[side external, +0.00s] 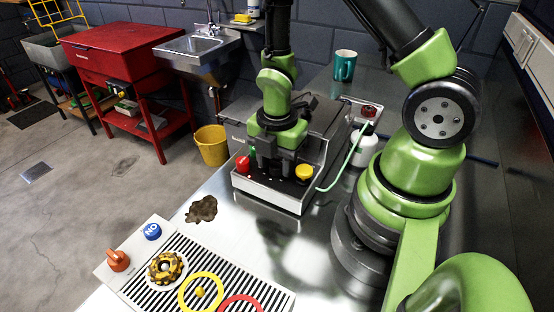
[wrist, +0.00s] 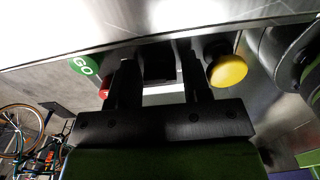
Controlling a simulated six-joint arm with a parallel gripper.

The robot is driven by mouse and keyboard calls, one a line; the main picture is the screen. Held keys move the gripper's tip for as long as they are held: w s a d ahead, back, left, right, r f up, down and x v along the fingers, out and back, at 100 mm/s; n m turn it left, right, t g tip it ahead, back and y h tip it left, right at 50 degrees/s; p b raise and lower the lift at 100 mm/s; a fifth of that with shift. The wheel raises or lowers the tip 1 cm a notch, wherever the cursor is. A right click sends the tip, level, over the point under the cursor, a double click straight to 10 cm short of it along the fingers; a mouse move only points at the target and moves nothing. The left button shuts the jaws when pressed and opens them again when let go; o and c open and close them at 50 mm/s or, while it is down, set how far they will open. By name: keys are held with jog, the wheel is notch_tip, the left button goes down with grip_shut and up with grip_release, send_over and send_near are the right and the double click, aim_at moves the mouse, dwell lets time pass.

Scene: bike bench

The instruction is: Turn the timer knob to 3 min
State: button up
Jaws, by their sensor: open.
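My gripper (side external: 276,168) points down at the front control panel (side external: 268,193) of a grey machine. In the wrist view my gripper (wrist: 158,60) has its two black fingers apart. A dark shape (wrist: 158,68) lies between the fingers; it may be the timer knob, but I cannot tell, nor whether the fingers touch it. No minute marks or pointer are readable. A red control (side external: 243,164) and a green GO button (wrist: 85,65) are left of the fingers. A yellow button (side external: 303,172) is to their right.
A separate panel in front has an orange knob (side external: 118,261), a blue button (side external: 152,231) and a striped grille (side external: 205,275) with rings on it. A white bottle (side external: 364,146) with a green tube stands right of the machine. A teal mug (side external: 345,66) stands behind.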

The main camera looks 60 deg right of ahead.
jog(key=shift+f, duration=0.1)
jog(key=c, duration=0.6)
jog(key=shift+c, duration=0.2)
jog(key=shift+m, duration=0.3)
jog(key=m, duration=0.3)
jog(key=shift+m, duration=2.6)
jog(key=o, duration=0.6)
